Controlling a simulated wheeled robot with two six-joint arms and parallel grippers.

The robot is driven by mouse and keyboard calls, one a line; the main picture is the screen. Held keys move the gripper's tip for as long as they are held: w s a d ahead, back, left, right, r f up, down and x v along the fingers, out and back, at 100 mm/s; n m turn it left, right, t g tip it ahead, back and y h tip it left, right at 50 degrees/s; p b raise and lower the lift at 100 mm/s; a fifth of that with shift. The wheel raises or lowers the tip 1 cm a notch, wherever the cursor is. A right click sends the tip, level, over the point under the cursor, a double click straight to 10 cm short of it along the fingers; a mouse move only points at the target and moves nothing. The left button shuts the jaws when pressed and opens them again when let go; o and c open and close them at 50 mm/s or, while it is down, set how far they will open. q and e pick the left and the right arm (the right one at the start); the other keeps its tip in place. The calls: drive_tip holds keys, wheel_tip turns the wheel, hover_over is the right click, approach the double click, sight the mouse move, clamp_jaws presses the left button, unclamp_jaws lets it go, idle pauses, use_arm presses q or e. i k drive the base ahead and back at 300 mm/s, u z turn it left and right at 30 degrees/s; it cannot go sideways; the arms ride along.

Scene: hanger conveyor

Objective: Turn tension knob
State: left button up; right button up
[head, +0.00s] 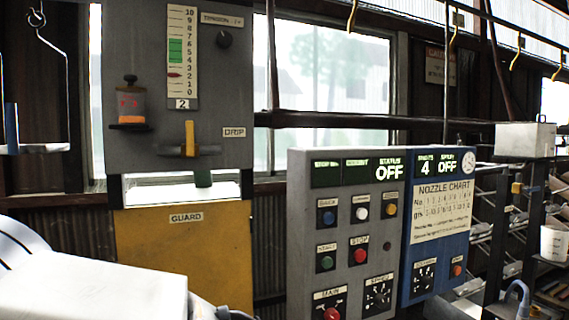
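The tension knob (224,39) is a small dark round knob on the upright grey panel (215,90), under a plate lettered TENSION (222,19). To its left is a white gauge (182,20) with a scale from 0 up to 10 and a green band (176,51). The gauge's red pointer (174,75) sits below the green band, in the low part of the scale. A small plate reading 2 (182,104) is under the gauge. Nothing touches the knob. Neither of my grippers shows; a white part at lower left appears to be my arm.
A control box (345,215) with buttons and displays reading OFF stands to the right. A hanger (66,60) hangs at far left.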

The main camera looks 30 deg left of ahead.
sight(224, 38)
drive_tip(key=u, duration=1.85)
